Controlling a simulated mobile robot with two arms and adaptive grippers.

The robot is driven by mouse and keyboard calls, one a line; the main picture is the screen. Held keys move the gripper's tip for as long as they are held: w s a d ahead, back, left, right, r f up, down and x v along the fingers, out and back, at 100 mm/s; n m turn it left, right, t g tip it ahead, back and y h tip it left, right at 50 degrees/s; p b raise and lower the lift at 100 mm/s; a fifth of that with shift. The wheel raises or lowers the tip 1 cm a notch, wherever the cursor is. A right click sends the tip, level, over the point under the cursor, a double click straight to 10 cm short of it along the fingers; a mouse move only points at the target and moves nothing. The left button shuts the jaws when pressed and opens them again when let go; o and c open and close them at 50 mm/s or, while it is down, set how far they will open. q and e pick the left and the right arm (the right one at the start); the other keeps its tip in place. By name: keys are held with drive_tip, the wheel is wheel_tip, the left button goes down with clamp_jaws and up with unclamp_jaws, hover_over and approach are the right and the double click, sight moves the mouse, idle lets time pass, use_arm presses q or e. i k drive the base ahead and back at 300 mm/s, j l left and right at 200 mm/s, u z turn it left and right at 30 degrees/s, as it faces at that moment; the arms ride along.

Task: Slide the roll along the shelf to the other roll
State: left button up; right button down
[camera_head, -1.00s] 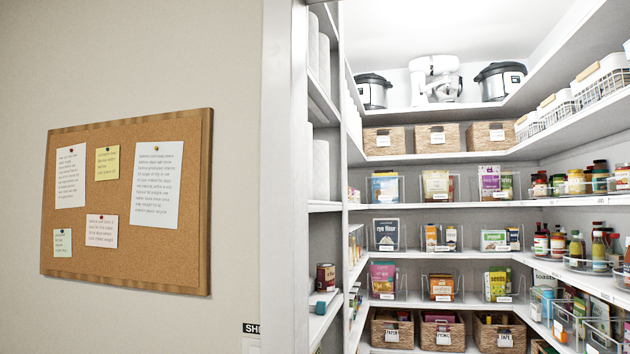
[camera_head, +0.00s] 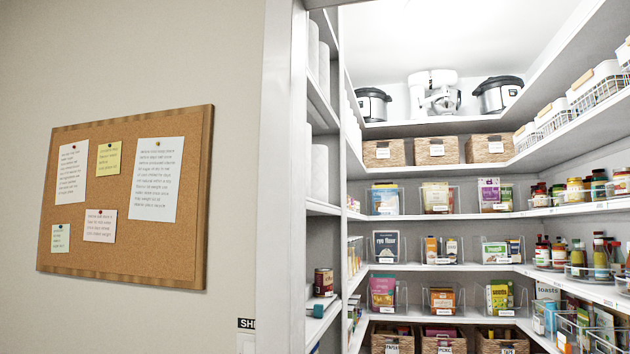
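Several white upright rolls stand on the narrow shelves at the left side of the pantry, seen edge-on past the door frame. One upper roll (camera_head: 313,48) has another roll (camera_head: 324,66) close beside it. On the shelf below, a roll (camera_head: 320,172) stands partly behind the shelf upright, with another roll (camera_head: 308,160) beside it. I cannot tell whether the rolls in each pair touch. Neither of my grippers is in view.
A white door frame (camera_head: 283,180) and a wall with a cork board (camera_head: 195,235) stand at left. Back shelves hold baskets (camera_head: 436,150), a cooker (camera_head: 374,104) and food bins. Jars line the right shelves.

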sight(319, 152)
drive_tip(key=i+l+u, duration=0.15)
drive_tip(key=u, duration=0.3)
drive_tip(key=i+l+u, duration=0.15)
drive_tip(key=l+u, duration=0.25)
drive_tip(key=i+l+u, duration=0.15)
drive_tip(key=l, duration=0.55)
drive_tip(key=i+l+u, duration=0.1)
drive_tip(key=l, duration=0.55)
drive_tip(key=i+l+u, duration=0.15)
drive_tip(key=l, duration=0.55)
drive_tip(key=l+u, duration=0.1)
drive_tip(key=l, duration=0.65)
drive_tip(key=i+l, duration=0.1)
drive_tip(key=l, duration=0.65)
drive_tip(key=i+l, duration=0.1)
drive_tip(key=l, duration=0.7)
